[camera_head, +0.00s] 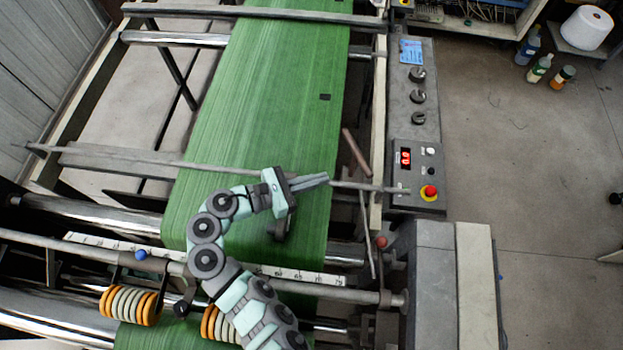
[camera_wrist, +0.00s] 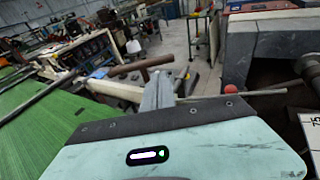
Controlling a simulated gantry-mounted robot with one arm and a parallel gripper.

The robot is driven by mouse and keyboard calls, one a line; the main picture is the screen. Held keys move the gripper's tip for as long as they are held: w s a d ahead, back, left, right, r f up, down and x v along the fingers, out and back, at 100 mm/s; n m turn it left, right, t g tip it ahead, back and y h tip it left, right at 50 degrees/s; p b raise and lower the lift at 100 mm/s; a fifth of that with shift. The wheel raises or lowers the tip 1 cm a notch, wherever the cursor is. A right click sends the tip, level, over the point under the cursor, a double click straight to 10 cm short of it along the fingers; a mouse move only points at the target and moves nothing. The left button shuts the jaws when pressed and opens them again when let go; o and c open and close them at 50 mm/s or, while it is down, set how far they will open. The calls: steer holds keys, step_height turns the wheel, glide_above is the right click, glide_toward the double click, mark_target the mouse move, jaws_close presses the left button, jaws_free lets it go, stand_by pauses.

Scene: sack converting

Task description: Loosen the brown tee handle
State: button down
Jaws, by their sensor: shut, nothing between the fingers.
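The brown tee handle (camera_head: 355,151) shows in the head view as a short brown bar lying at a slant, beside the right edge of the green sheet. In the wrist view its bar (camera_wrist: 133,67) lies across the picture just beyond my fingertips, with part of it hidden behind them. My gripper (camera_head: 326,179) is shut and empty. Its tips point right and end a little left of and below the handle's lower end in the head view. The closed fingers also show in the wrist view (camera_wrist: 159,88). I cannot tell whether they touch the handle.
A long grey rod (camera_head: 215,167) crosses the sheet near my gripper. A thin lever with a red knob (camera_head: 381,242) stands to the lower right. The control panel (camera_head: 418,160), with its red stop button (camera_head: 429,192), lies right of the handle. A blue knob (camera_head: 141,254) is at lower left.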

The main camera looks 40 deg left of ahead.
mark_target(354, 163)
steer(key=p+x, duration=0.1)
steer(key=x, duration=0.8)
steer(key=shift+w+d, duration=0.2)
steer(key=shift+w, duration=0.1)
steer(key=shift+a, duration=0.1)
